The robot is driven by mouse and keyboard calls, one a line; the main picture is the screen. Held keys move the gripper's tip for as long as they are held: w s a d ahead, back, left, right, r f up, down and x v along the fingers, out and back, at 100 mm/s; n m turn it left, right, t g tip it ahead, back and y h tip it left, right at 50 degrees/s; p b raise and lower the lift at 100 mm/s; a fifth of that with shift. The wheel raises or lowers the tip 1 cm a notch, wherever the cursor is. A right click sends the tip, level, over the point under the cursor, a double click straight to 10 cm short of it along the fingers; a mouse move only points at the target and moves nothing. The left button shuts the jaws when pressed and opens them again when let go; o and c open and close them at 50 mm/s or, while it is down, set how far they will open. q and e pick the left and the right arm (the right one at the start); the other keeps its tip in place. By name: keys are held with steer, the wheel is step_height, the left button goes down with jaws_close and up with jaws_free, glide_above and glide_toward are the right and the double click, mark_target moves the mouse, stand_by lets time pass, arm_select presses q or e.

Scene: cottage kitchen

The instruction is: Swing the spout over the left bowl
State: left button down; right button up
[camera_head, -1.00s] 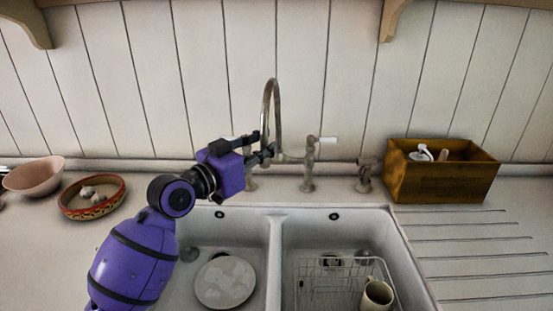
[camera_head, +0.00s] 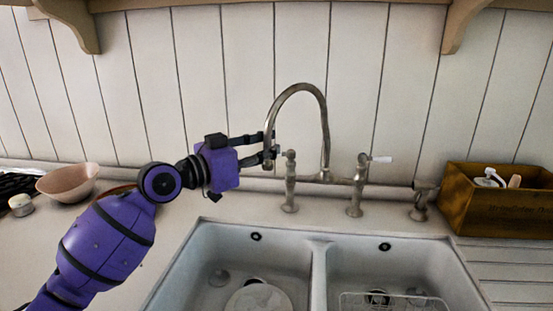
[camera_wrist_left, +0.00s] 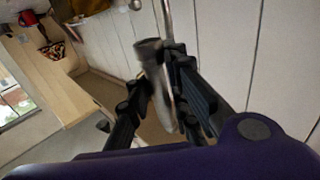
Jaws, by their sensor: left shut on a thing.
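The metal gooseneck spout (camera_head: 325,120) rises from the bridge tap behind the sink and arches to the left. My left gripper (camera_head: 270,146) is shut on the spout's hanging end. The wrist view also shows the metal spout end (camera_wrist_left: 152,55) between the dark fingers of my left gripper (camera_wrist_left: 160,90). The left bowl (camera_head: 210,250) of the white double sink lies in front, with a pale plate (camera_head: 258,299) in it. The spout's end appears above the left bowl's side; its exact depth is hard to tell. My right gripper is not in view.
Tap handles (camera_head: 290,185) and (camera_head: 358,185) stand beside the spout. The right bowl (camera_head: 385,268) holds a wire rack (camera_head: 395,302). A wooden box (camera_head: 497,207) stands at right. A pink bowl (camera_head: 68,183) is at left, with a patterned dish partly hidden behind my arm.

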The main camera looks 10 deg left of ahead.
arm_select(q)
steer(key=shift+w+a+f, duration=0.2)
steer(key=shift+w+a, duration=0.05)
steer(key=shift+a, duration=0.1)
steer(key=c, duration=2)
jaws_free()
steer(key=shift+o, duration=1.4)
steer(key=shift+s+a+r, duration=0.15)
steer(key=shift+a+r, duration=0.05)
steer(key=shift+a, duration=0.05)
steer(key=shift+d, duration=0.1)
steer(key=v, duration=1.2)
